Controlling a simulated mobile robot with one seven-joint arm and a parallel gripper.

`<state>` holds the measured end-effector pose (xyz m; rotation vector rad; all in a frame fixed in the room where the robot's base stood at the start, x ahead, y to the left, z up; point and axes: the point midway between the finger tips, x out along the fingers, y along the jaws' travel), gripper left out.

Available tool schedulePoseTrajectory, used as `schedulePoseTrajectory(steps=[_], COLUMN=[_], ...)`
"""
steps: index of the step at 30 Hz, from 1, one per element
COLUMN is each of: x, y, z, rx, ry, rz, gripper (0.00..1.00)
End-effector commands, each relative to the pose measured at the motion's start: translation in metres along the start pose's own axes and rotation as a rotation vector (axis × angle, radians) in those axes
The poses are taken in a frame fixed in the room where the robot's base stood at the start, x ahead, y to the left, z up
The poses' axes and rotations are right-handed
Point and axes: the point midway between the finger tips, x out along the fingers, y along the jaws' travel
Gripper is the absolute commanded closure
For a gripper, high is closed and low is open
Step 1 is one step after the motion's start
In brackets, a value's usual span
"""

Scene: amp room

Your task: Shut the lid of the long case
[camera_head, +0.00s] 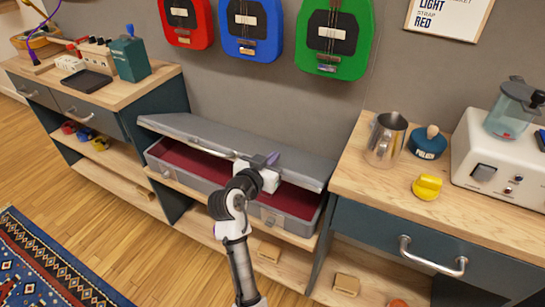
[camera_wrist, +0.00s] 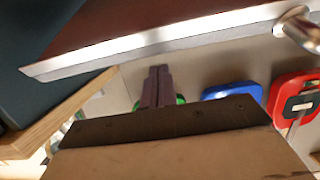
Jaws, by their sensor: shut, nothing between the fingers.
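The long grey case (camera_head: 176,173) lies on the low shelf between two cabinets, with a dark red lining showing inside. Its grey lid (camera_head: 215,133) is tilted partly down, hinged at the wall side, with a gap left along the front. My gripper (camera_head: 272,158) is at the lid's front edge, right of its middle; I cannot tell whether it touches. In the wrist view my shut, empty fingers (camera_wrist: 158,80) point toward the wall.
The right cabinet (camera_head: 400,235) holds a metal jug (camera_head: 385,138), a yellow object (camera_head: 427,187) and a white machine (camera_head: 495,160). The left cabinet (camera_head: 85,115) carries small boxes. Red, blue and green guitars (camera_head: 335,35) hang above the case.

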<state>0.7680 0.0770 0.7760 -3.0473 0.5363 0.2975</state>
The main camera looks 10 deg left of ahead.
Motion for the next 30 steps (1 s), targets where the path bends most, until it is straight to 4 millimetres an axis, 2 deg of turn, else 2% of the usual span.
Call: schedulePoseTrajectory(steps=[1, 4, 12, 30], x=[0.0, -0.004, -0.012, -0.014], y=[0.0, 0.0, 0.0, 0.0], z=[0.013, 0.028, 0.051, 0.055], rx=[-0.001, -0.001, -0.001, 0.001], ry=[-0.001, -0.002, -0.001, -0.001], rz=[-0.001, -0.001, -0.001, 0.0], gripper=[1.0, 1.0, 1.0, 1.0])
